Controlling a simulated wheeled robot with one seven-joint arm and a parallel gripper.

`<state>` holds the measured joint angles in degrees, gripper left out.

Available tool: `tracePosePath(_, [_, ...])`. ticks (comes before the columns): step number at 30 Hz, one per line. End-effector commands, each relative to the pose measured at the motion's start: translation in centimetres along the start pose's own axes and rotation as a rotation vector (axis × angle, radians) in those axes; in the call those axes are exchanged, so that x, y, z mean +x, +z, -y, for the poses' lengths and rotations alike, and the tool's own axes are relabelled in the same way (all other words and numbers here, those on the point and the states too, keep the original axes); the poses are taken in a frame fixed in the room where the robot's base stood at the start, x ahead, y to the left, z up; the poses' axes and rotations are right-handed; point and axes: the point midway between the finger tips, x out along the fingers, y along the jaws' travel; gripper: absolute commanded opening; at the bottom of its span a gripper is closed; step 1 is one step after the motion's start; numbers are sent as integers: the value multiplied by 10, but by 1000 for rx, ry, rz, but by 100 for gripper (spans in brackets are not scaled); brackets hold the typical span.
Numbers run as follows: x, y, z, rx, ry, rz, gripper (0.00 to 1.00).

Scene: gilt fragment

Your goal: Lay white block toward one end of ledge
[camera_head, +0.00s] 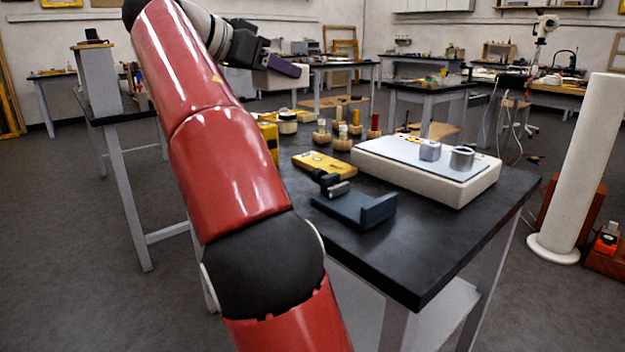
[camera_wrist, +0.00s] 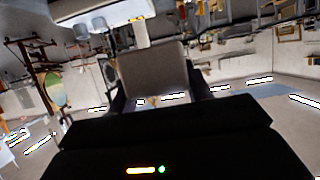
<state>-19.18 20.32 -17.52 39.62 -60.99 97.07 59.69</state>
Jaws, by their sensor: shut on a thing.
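In the wrist view, the pale block (camera_wrist: 153,72) sits between the two dark fingers of my gripper (camera_wrist: 158,88), which is shut on it. In the head view, my gripper (camera_head: 281,70) is raised beyond the table's far left side, with the whitish block (camera_head: 268,80) at its end. The block appears clear of any surface, and my gripper partly hides it. I cannot tell for sure which surface is the ledge. A dark blue L-shaped piece (camera_head: 358,208) with a raised edge lies at the front of the black table.
The black table (camera_head: 425,255) holds a white slab (camera_head: 400,172) with a grey plate and two metal pieces. A yellow tool (camera_head: 325,163), a black clamp (camera_head: 328,183) and several small wooden-based pegs stand nearby. A white column (camera_head: 580,170) stands at right. The table's front corner is bare.

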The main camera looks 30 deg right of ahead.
Motion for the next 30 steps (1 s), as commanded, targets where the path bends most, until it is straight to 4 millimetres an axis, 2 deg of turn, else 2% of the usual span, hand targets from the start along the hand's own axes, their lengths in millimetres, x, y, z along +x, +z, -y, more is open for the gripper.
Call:
tracePosePath(2, [0,2,-2,1,6,0,28])
tracePosePath(5, [6,17,-3,-1,9,1,28])
tracePosePath(18, [49,122,-4,-2,8,1,28])
tracePosePath(21, [56,138,-4,-1,7,1,28])
tracePosePath(27, [62,152,-3,2,7,0,28])
tracePosePath(30, [68,166,-3,0,8,0,28])
